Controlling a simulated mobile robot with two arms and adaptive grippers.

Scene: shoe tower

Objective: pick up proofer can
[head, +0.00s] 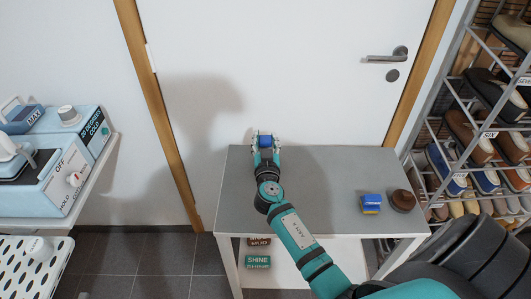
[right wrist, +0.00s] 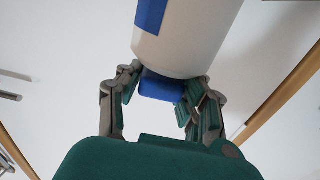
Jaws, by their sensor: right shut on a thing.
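The proofer can (right wrist: 190,40) is white with a blue label patch and a blue cap. It also shows in the head view as a small blue and white shape (head: 265,141) at the back edge of the grey table. My right gripper (head: 265,153) is shut on the can, and the wrist view shows its fingers (right wrist: 165,92) on both sides of the blue cap. The white body extends beyond the fingers and out of the frame. I cannot tell whether the can is clear of the table. My left gripper is not in view.
The grey table (head: 330,170) is mostly bare. A blue item (head: 371,202) and a brown round item (head: 402,201) sit at its right. A shoe rack (head: 445,125) stands at right, machines (head: 45,180) at left. A door (head: 300,60) is behind. Boxes (head: 257,262) lie on the lower shelf.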

